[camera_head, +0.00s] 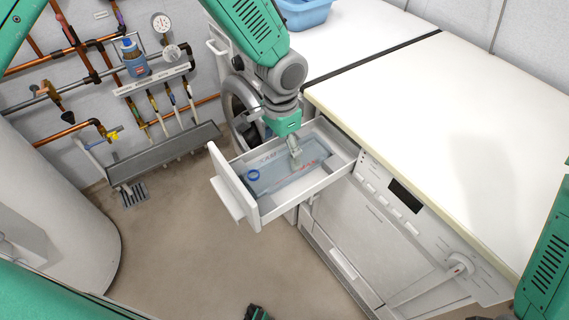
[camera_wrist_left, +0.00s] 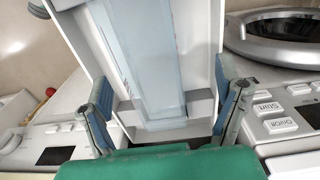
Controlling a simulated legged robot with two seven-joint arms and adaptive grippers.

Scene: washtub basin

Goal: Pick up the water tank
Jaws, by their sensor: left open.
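The water tank (camera_head: 274,184) is a flat, translucent blue container lying in a white pulled-out drawer (camera_head: 226,192) in the head view. It has a dark blue ring and red marks at its top. My left gripper (camera_head: 296,157) is over the tank's right part, pointing down. In the left wrist view the gripper (camera_wrist_left: 165,105) is open, with one finger on each side of the tank (camera_wrist_left: 150,50). I cannot tell whether the fingers touch it. The gripper hides part of the tank in the head view.
The drawer juts from a white machine (camera_head: 365,235) with a control panel, under a white worktop (camera_head: 450,110). A round machine door (camera_head: 240,105) stands open behind the drawer. A blue basin (camera_head: 305,12) is at the back. Copper pipes (camera_head: 60,50) line the left wall.

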